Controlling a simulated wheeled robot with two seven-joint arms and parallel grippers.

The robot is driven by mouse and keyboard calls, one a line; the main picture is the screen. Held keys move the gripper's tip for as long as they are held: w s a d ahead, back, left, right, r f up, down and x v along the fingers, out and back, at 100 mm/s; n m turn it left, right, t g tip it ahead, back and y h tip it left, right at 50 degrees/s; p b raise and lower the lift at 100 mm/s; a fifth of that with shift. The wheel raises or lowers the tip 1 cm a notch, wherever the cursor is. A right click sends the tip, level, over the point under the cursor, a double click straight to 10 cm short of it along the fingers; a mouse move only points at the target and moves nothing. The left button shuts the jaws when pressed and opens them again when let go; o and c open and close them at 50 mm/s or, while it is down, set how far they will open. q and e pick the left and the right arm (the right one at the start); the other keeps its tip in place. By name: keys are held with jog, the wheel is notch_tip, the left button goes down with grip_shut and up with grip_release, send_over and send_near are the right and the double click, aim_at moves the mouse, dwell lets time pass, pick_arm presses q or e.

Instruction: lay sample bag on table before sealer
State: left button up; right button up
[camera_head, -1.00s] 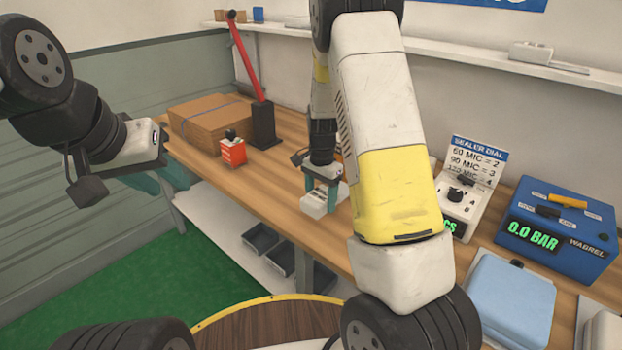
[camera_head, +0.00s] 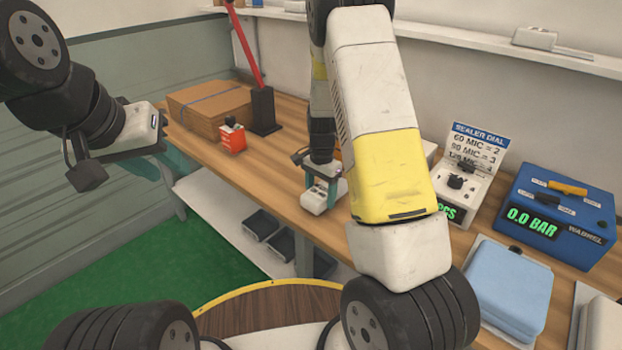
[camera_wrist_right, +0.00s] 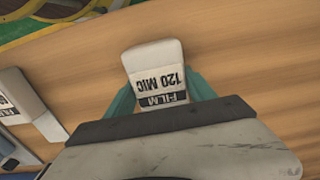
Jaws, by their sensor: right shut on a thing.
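The sample bag (camera_wrist_right: 158,65) is a small white pouch marked FILM 120 MIC in the right wrist view. It also shows in the head view (camera_head: 313,202), over the front part of the wooden table. My right gripper (camera_head: 322,186) is shut on it, teal fingers on either side. I cannot tell whether the bag touches the table. My left gripper (camera_head: 163,166) is at the left, its teal fingers apart and empty, near the table's left end. A white unit with a dial (camera_head: 460,185) and a SEALER DIAL card stands at the right; my right arm partly hides it.
A cardboard stack (camera_head: 208,108), a red-levered black stand (camera_head: 264,110) and a small red box (camera_head: 231,138) are at the table's far left. A blue gauge box (camera_head: 560,222) and a light-blue pad (camera_head: 510,288) are at the right. Another labelled white piece (camera_wrist_right: 35,108) lies near the bag.

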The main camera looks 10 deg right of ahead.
jog(key=shift+f, duration=0.65)
jog(key=o, duration=1.6)
jog(key=shift+c, duration=0.2)
jog(key=shift+r, duration=3.85)
